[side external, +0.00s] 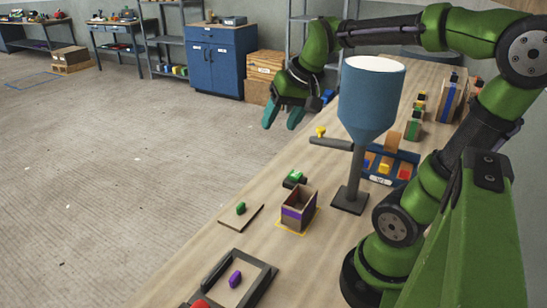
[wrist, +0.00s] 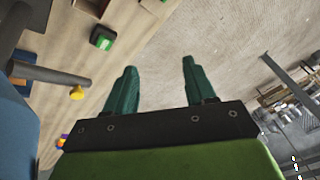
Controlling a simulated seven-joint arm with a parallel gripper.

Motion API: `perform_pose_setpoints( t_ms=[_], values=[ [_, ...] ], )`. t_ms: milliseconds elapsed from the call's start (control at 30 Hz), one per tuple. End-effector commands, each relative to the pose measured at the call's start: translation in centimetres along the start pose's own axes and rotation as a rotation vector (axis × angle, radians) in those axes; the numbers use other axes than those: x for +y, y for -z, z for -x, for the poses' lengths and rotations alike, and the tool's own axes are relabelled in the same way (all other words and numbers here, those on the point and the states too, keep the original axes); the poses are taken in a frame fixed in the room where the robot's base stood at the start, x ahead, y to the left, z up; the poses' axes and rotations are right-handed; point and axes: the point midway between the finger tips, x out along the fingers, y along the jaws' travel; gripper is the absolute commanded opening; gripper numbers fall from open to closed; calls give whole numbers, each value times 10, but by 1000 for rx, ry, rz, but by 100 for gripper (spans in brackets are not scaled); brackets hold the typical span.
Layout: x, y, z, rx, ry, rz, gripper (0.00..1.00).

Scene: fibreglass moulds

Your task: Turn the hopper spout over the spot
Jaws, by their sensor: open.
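The blue hopper (side external: 370,100) with a white top stands upright on a dark post and base at the middle of the bench. A dark grey spout bar (side external: 333,143) sticks out from under it to the left, with a yellow knob (side external: 320,132) near its end. A yellow outlined spot (side external: 283,227) lies on the bench under an open box (side external: 292,215) with a purple band. My gripper (side external: 282,118) is open and empty, in the air left of the hopper. In the wrist view, the fingers (wrist: 159,68) are apart; the knob (wrist: 77,93) and spout (wrist: 50,74) lie left of them.
A green block on a dark piece (side external: 295,178) sits behind the box. A blue bin (side external: 405,172) stands right of the hopper post. The floor left is open.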

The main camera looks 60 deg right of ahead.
Motion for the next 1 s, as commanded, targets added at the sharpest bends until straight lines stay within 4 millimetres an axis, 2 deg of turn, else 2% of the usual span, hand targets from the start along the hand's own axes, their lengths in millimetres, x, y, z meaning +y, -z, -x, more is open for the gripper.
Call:
perform_pose_setpoints(
  t_ms=[33,100,200,300,400,467,567,667,867,1000],
  values=[
    [23,30,2,-28,-61,-68,55],
    [53,61,7,-70,-135,-138,55],
    [96,96,18,-130,-225,-239,55],
    [132,119,31,-185,-293,-329,55],
    [156,133,46,-229,-337,-399,55],
    [160,139,55,-246,-351,-426,55],
    [154,141,71,-261,-351,-440,55],
    [150,135,73,-290,-344,-448,55],
    [154,127,55,-300,-338,-441,55],
    [161,116,29,-301,-338,-442,55]
  ],
)
